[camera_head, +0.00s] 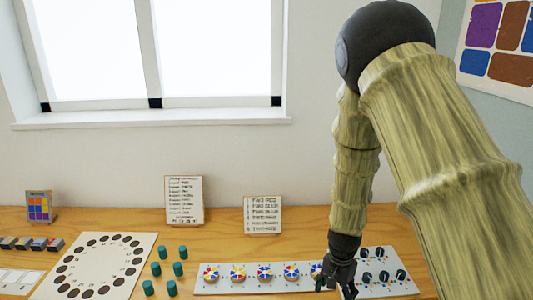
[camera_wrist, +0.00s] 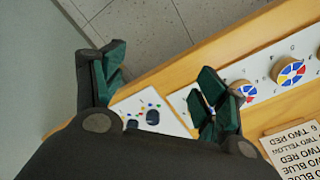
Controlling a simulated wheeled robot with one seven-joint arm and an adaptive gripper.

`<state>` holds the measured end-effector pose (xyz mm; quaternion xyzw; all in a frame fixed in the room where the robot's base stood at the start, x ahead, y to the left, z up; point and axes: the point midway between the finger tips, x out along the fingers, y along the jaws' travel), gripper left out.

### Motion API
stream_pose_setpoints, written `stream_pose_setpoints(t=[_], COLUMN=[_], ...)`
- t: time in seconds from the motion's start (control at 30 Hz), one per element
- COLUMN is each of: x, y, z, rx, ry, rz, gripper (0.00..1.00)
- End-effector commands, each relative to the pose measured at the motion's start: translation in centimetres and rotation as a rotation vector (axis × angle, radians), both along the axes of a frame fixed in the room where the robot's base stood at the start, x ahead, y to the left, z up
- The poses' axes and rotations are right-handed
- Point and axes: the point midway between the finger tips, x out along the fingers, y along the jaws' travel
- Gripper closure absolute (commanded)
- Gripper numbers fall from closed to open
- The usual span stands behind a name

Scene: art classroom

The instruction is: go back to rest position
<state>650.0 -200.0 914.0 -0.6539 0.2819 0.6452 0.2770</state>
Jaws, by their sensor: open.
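My gripper (camera_head: 340,276) hangs at the end of my arm over the right part of the wooden table, above the strip of coloured discs and the panel with dark knobs. In the wrist view my gripper (camera_wrist: 160,88) shows two dark green fingers spread apart with nothing between them. Part of the white knob panel (camera_wrist: 178,127) shows beyond the fingers. The arm reaches down from the upper right in the head view and hides part of the table.
The disc strip (camera_head: 212,286), a board with a ring of dark dots (camera_head: 100,267), several green cylinders (camera_head: 156,268) and two text cards (camera_head: 184,199) (camera_head: 262,214) occupy the table (camera_head: 300,222). A wall and window (camera_head: 150,50) stand behind. The wrist view shows tiled floor (camera_wrist: 160,40) beyond the table edge.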

Motion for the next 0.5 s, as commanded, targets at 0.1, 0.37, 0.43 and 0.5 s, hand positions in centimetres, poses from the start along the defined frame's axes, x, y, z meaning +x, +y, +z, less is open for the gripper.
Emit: stream_pose_setpoints(t=[0.1, 0.37, 0.43, 0.5], x=[-1.4, -5.6, -7.3, -9.6], y=[-0.6, -2.2, -2.7, -3.3], z=[-2.1, -7.1, -8.8, -11.0], rx=[-0.015, -0.052, -0.063, -0.073], ry=[0.009, 0.026, 0.033, 0.041], rz=[0.031, 0.131, 0.172, 0.222], gripper=[0.28, 0.28, 0.28, 0.28])
